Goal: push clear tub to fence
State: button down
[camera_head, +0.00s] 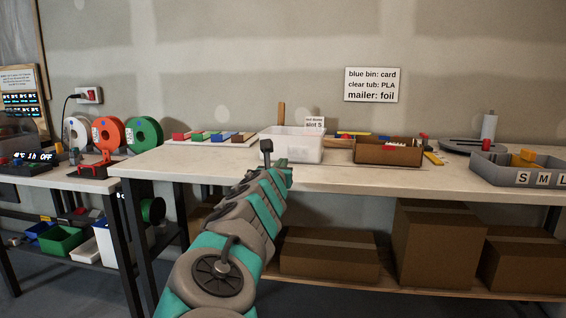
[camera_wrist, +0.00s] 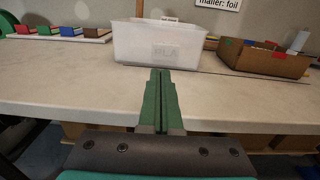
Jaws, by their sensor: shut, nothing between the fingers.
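The clear tub (camera_head: 292,149) is a translucent whitish box standing upright on the long white workbench, left of a brown cardboard bin. In the wrist view the tub (camera_wrist: 165,45) is straight ahead, with a faint "PLA" label on its near face. My gripper (camera_wrist: 161,72) is shut and empty, its green fingers pointing at the tub's near face. The tips overlap the tub's lower edge in the picture; I cannot tell whether they touch. In the head view my arm hides much of the gripper. I cannot clearly make out a fence; a wooden upright (camera_head: 281,113) stands behind the tub.
A cardboard bin (camera_head: 388,151) stands right of the tub. A white board with coloured blocks (camera_head: 210,137) lies to the left. A grey tray marked S, M, L (camera_head: 518,173) is at the far right. A small "slot 5" card (camera_head: 314,123) stands behind the tub.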

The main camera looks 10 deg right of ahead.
aim_at(291, 149)
jog(key=p+x, duration=0.1)
jog(key=x, duration=1.1)
